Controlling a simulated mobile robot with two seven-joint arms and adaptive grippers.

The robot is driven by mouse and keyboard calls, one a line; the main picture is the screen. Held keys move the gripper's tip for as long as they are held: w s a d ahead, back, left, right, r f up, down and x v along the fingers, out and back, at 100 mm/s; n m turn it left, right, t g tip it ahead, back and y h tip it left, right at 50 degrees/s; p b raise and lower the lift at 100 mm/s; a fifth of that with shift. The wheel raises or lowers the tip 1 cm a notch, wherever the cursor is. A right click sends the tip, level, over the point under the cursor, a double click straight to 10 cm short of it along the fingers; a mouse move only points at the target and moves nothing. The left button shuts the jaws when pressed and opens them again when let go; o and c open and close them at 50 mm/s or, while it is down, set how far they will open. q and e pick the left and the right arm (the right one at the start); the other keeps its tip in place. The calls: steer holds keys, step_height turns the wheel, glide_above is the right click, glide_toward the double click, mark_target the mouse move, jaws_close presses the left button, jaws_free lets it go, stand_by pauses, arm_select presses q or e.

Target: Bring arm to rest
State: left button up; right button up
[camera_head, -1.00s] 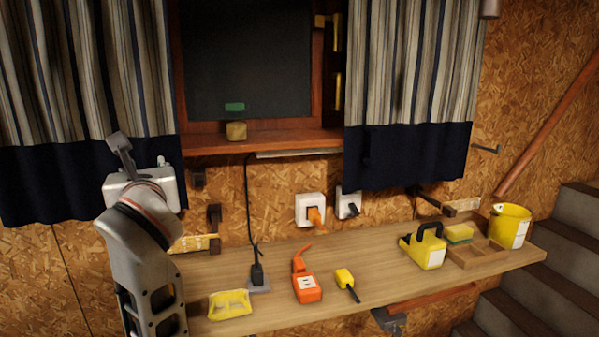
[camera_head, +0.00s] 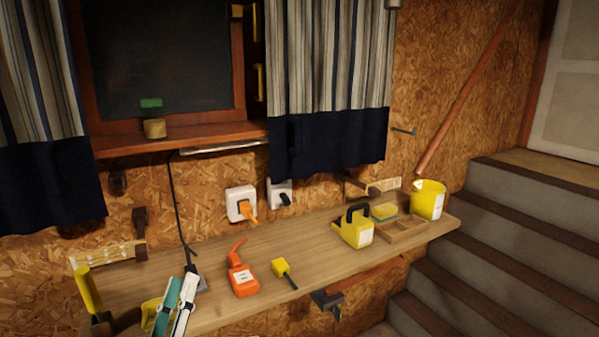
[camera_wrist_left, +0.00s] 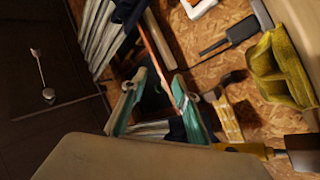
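My left gripper (camera_head: 180,282) is at the bottom left of the head view, in front of the shelf's left end. Its teal and pale fingers point upward. In the left wrist view the two teal-padded fingers (camera_wrist_left: 157,88) stand apart with nothing held between them. The rest of the left arm is out of the head view. My right gripper shows in neither view.
A yellow-handled tool (camera_head: 88,290) and a partly hidden yellow item (camera_head: 150,312) are near the gripper. Stairs (camera_head: 480,250) rise at right.

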arm_select(q)
steer(key=s+d+f+m+g+h, duration=0.1)
steer(key=s+d+f+m+g, duration=0.15)
steer(key=f, duration=0.55)
steer(key=s+d+f+m+g+h, duration=0.1)
steer(key=s+f+m+g, duration=0.15)
steer(key=f, duration=0.45)
steer(key=s+d+f+m+g+h, duration=0.1)
steer(key=d+f+m+g, duration=0.15)
steer(key=f, duration=0.55)
steer(key=s+f+m+g, duration=0.3)
steer(key=s+f+g, duration=0.2)
steer(key=s+f, duration=0.6)
step_height(320, 180, down, 4)
steer(key=shift+s+a+r+y, duration=0.1)
steer(key=shift+s+a+y, duration=0.15)
steer(key=shift+a+y, duration=0.1)
steer(key=shift+m, duration=0.25)
